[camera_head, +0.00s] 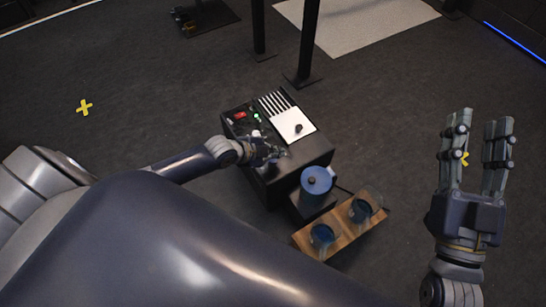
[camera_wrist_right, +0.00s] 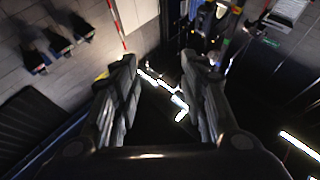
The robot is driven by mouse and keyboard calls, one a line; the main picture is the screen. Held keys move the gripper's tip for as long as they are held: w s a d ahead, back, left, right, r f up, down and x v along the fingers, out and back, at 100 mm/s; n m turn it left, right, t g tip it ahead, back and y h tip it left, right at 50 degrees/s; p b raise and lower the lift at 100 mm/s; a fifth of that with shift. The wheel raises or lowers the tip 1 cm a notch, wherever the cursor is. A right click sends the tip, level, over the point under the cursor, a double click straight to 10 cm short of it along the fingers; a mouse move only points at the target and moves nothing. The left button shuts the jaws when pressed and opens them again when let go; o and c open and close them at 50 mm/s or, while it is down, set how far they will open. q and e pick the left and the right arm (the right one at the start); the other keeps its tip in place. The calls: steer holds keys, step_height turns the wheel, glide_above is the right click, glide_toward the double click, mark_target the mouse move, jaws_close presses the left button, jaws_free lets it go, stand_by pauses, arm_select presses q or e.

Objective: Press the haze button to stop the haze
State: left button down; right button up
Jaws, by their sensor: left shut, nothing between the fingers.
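A black console box (camera_head: 307,154) stands on the floor in the middle of the head view. I cannot tell which of these is the haze button. My left gripper (camera_head: 272,153) is shut and empty over the near left part of the box top, hiding part of it. I cannot tell whether it touches. My right gripper (camera_head: 480,128) is open and empty, raised at the right, away from the box; its fingers also show in the right wrist view (camera_wrist_right: 165,85).
A blue lidded container (camera_head: 317,180) stands at the near right of the box. Beside it a wooden tray (camera_head: 337,225) holds two dark blue cups. Black posts (camera_head: 308,45) rise behind the box. The floor to the left is clear around a yellow cross mark (camera_head: 84,107).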

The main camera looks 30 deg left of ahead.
mark_target(274, 162)
arm_select(q)
steer(key=shift+r+p, duration=0.6)
steer(key=shift+r, duration=0.1)
steer(key=shift+r+p, duration=0.25)
steer(key=shift+p, duration=0.05)
steer(key=shift+r+p, duration=0.85)
arm_select(e)
step_height(274, 162, down, 17)
steer(key=s+d+g+h, duration=0.1)
steer(key=d+g+h, duration=0.1)
steer(key=g, duration=0.7)
steer(key=shift+d+m+g+h, duration=0.3)
steer(key=shift+d+g+h, duration=0.1)
steer(key=shift+h, duration=0.3)
steer(key=shift+s, duration=0.1)
